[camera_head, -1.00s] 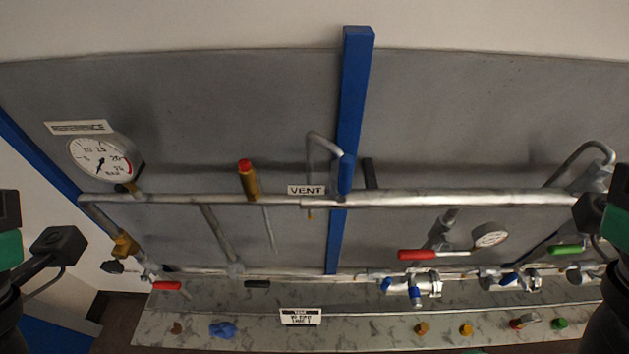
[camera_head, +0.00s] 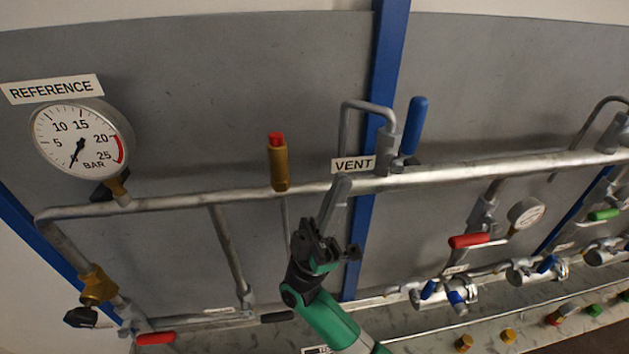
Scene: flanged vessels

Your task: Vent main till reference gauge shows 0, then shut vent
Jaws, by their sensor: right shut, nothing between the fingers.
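The round white reference gauge (camera_head: 80,140) is at upper left under its REFERENCE sign (camera_head: 52,89). Its needle points to the lower left, near the low end of the scale. The VENT sign (camera_head: 353,165) hangs on the horizontal main pipe (camera_head: 460,172). Beside it stands the vent valve (camera_head: 391,145) with a bent outlet pipe (camera_head: 366,106). Its blue lever (camera_head: 415,127) stands nearly upright, leaning slightly right. My right gripper (camera_head: 322,236) is below the sign, shut and empty, apart from the lever. My left gripper is out of view.
A brass fitting with a red cap (camera_head: 278,162) stands on the pipe left of VENT. A red-handled valve (camera_head: 469,241) and a smaller gauge (camera_head: 526,213) are at right. A blue post (camera_head: 385,60) runs behind. Blue and green handles line the lower right.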

